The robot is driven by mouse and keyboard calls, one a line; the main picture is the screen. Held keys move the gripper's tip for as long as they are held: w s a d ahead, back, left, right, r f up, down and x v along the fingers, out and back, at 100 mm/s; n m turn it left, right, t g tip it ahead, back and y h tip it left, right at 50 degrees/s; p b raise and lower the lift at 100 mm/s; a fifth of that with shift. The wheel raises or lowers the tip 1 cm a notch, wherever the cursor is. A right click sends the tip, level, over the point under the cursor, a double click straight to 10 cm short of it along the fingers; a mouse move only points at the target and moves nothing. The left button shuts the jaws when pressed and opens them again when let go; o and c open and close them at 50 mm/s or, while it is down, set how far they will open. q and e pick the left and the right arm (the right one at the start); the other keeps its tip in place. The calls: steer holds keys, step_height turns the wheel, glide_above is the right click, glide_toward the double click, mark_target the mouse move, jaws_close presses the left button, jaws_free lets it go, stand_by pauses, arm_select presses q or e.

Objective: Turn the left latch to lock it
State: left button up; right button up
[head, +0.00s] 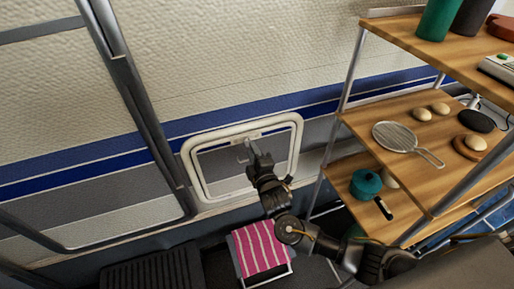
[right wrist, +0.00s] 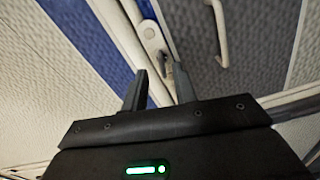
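A white-framed hatch (head: 188,160) is set low in the caravan wall in the head view. A small pale latch fitting (head: 247,137) sits at its upper edge, partly hidden by my right gripper (head: 249,151). In the right wrist view the latch fitting (right wrist: 150,34) lies on the white frame, and its lower end reaches the space in front of the fingertips. My right gripper (right wrist: 162,76) has its two fingers apart, one on each side of that lower end. Contact cannot be told. My left gripper is not in view.
A wooden shelf rack (head: 375,120) with a strainer (head: 394,137), eggs and a teal pot (head: 366,184) stands on the right. A pink striped towel (head: 258,248) hangs below the hatch. A dark metal frame (head: 140,95) stands to the left. A white handle (right wrist: 222,40) shows in the wrist view.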

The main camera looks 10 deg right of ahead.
mark_target(246, 139)
steer(key=shift+w+f, duration=0.1)
steer(key=shift+w, duration=0.9)
steer(key=shift+a, duration=0.1)
jaws_close()
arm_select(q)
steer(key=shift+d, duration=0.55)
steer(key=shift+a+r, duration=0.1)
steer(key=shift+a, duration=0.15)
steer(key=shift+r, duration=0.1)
arm_select(e)
steer(key=shift+m, duration=0.5)
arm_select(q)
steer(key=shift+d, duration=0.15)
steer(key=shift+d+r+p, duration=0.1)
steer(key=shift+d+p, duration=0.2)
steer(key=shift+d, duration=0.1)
arm_select(e)
steer(key=shift+r+m, duration=0.2)
steer(key=shift+m, duration=0.3)
